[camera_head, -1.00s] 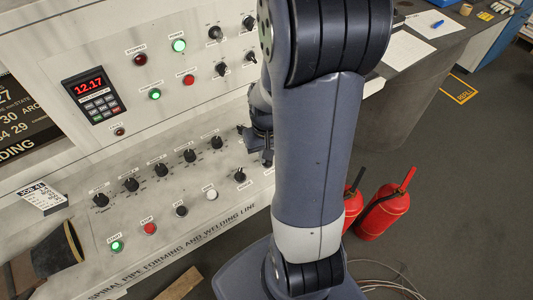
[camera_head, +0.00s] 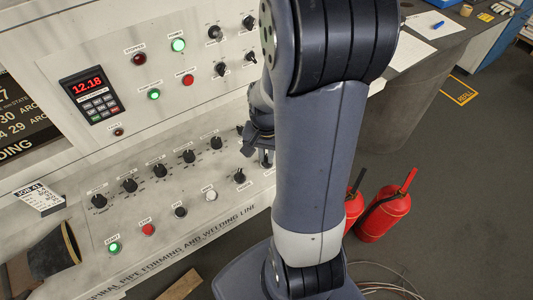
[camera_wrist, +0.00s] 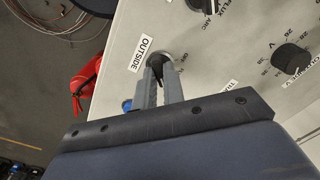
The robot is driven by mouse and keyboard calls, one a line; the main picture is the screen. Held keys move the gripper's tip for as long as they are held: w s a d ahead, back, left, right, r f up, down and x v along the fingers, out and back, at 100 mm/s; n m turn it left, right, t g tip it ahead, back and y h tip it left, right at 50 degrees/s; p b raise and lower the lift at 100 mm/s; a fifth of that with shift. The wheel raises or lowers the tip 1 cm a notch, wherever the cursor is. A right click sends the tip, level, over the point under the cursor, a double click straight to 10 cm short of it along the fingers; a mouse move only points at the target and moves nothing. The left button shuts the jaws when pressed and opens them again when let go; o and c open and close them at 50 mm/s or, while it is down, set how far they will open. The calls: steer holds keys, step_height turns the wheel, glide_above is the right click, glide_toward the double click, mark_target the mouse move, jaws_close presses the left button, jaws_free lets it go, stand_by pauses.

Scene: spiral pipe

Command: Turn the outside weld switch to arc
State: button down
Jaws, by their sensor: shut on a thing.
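The outside weld switch (camera_wrist: 157,63) is a black knob beside a white label reading OUTSIDE (camera_wrist: 143,52) in the wrist view. My gripper (camera_wrist: 158,72) has its two grey fingers on either side of this knob and is shut on it. The fingers cover most of the knob, so its pointer and setting cannot be read. In the head view my gripper (camera_head: 264,150) is at the panel's right part, largely hidden behind my arm, and the switch is hidden there.
Another black selector (camera_wrist: 206,6) with an ARC marking and a dial (camera_wrist: 291,59) lie near in the wrist view. The sloped panel (camera_head: 190,215) carries a row of knobs and buttons. Red fire extinguishers (camera_head: 384,217) stand on the floor at the right.

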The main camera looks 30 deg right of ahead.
stand_by(0.3)
steer(key=c, duration=1.5)
jaws_free()
steer(key=shift+r, duration=0.1)
step_height(320, 180, up, 11)
steer(key=shift+f, duration=0.2)
steer(key=shift+f, duration=0.1)
step_height(320, 180, down, 11)
steer(key=shift+r, duration=0.15)
